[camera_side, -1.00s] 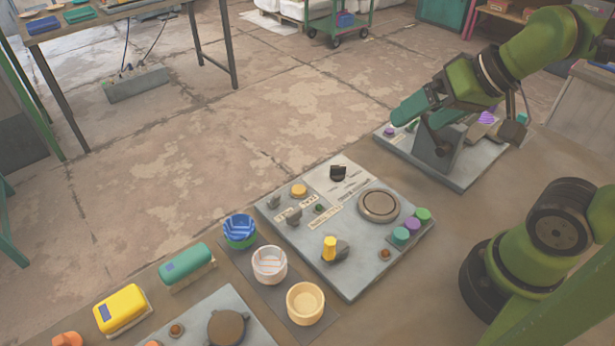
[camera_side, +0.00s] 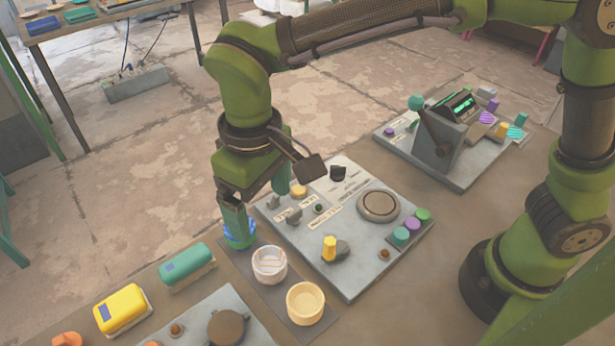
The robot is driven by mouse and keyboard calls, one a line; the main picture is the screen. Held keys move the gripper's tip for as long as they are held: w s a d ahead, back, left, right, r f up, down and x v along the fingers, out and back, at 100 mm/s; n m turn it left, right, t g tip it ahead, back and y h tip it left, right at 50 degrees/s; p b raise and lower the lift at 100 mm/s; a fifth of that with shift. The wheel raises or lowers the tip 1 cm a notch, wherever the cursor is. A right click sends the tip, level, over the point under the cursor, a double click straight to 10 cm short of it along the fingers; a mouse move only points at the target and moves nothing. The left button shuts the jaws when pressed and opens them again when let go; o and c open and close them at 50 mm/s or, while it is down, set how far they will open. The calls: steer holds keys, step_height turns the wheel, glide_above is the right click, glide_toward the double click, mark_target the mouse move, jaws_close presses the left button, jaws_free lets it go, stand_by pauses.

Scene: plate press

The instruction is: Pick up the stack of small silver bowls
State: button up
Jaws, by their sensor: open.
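I see no stack of small silver bowls in the side view. Three small cups or bowls stand in a row on a dark mat (camera_side: 281,304): a blue and green one (camera_side: 241,241), a white one with orange stripes (camera_side: 270,264) and a cream-yellow one (camera_side: 305,303). My gripper (camera_side: 258,200) points down and is open, its fingers spread apart. One finger overlaps the blue and green bowl and hides much of it; I cannot tell whether they touch. The other finger is over the back left of the grey control panel.
The grey control panel (camera_side: 350,280) has knobs, a round plate (camera_side: 378,206) and a yellow peg (camera_side: 330,248). A lever station (camera_side: 437,140) with coloured blocks stands behind right. Green (camera_side: 187,266) and yellow (camera_side: 121,308) cases lie left.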

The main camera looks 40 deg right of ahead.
glide_toward(269, 260)
steer(key=f, duration=0.5)
steer(key=shift+s+d+f, duration=0.1)
steer(key=shift+s+f, duration=0.15)
steer(key=shift+w+f, duration=0.2)
steer(key=shift+f, duration=1.15)
steer(key=shift+w+f, duration=0.2)
steer(key=shift+f, duration=1.2)
